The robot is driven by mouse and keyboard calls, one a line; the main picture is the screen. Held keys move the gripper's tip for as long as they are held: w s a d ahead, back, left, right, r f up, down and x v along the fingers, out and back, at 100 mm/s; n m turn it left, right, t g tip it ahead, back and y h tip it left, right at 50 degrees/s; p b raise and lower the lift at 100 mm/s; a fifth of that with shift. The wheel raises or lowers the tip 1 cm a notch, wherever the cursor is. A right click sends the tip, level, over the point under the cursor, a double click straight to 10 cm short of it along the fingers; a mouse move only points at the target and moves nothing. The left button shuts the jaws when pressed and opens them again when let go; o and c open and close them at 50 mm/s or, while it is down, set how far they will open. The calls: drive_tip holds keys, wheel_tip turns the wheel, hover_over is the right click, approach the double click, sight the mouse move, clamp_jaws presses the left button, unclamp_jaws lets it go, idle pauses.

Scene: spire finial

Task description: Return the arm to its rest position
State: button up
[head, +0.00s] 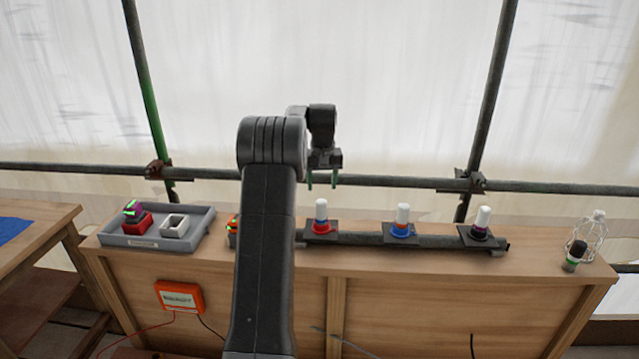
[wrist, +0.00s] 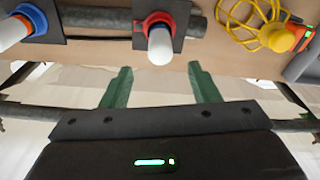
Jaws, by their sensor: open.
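My gripper (head: 322,180) hangs from my raised arm above the back of the wooden bench (head: 420,272). Its two green fingers are apart with nothing between them, as the wrist view also shows (wrist: 160,88). A white-topped finial with a red collar (head: 321,217) stands upright on a dark plate below the gripper, apart from it. In the wrist view this red-collared finial (wrist: 159,42) is beyond the fingertips.
A grey tray (head: 200,237) at left holds a red and purple block (head: 135,218) and a white open box (head: 175,226). A wire cage (head: 589,240) and a dark green-banded cylinder (head: 574,257) stand at the right end. Scaffold poles (head: 400,183) run behind. A yellow cord (wrist: 245,20) lies near the finials.

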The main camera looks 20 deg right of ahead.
sight(321, 201)
drive_tip(key=shift+f, duration=0.15)
drive_tip(key=f, duration=0.3)
drive_tip(key=w+f+p, duration=0.1)
drive_tip(key=f, duration=0.7)
drive_tip(key=shift+w+d+f+p, duration=0.15)
drive_tip(key=shift+f+p, duration=0.05)
drive_tip(key=shift+p, duration=0.2)
wheel_tip(321, 201, up, 4)
drive_tip(key=shift+f+b, duration=0.2)
drive_tip(key=shift+b, duration=0.35)
drive_tip(key=shift+r, duration=0.8)
